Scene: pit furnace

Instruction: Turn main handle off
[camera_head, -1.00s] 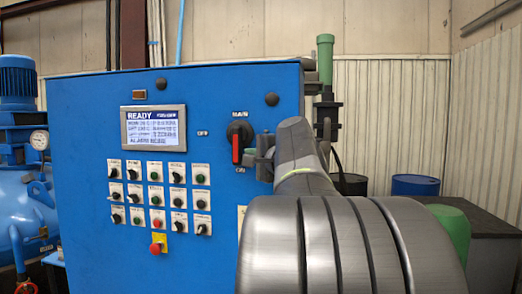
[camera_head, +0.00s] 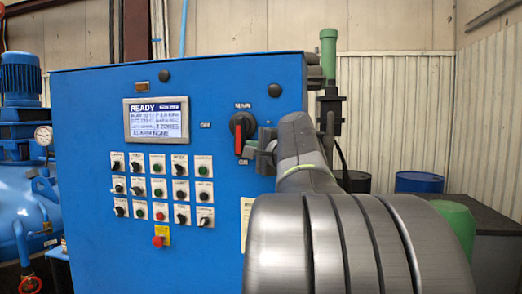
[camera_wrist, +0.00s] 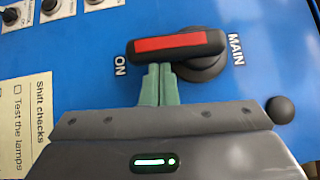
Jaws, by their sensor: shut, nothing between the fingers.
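The main handle (camera_head: 239,135) is a black rotary switch with a red bar on the blue panel. In the head view its bar stands upright with its lower end towards the ON label. It also shows in the wrist view (camera_wrist: 176,44), where the red bar points to ON and MAIN is printed at the other end. My gripper (camera_wrist: 157,68) is shut and empty, its green fingertips side by side at the ON end of the bar. The tips seem to meet the bar's edge; I cannot tell whether they touch. The OFF label (camera_head: 206,125) is left of the handle.
Several small switches (camera_head: 160,187) and a red push button (camera_head: 158,241) sit left on the blue cabinet (camera_head: 90,100). A screen (camera_head: 156,121) reads READY. A blue tank (camera_head: 25,215) stands left. A round dark knob (camera_wrist: 280,109) is close by my gripper's right side.

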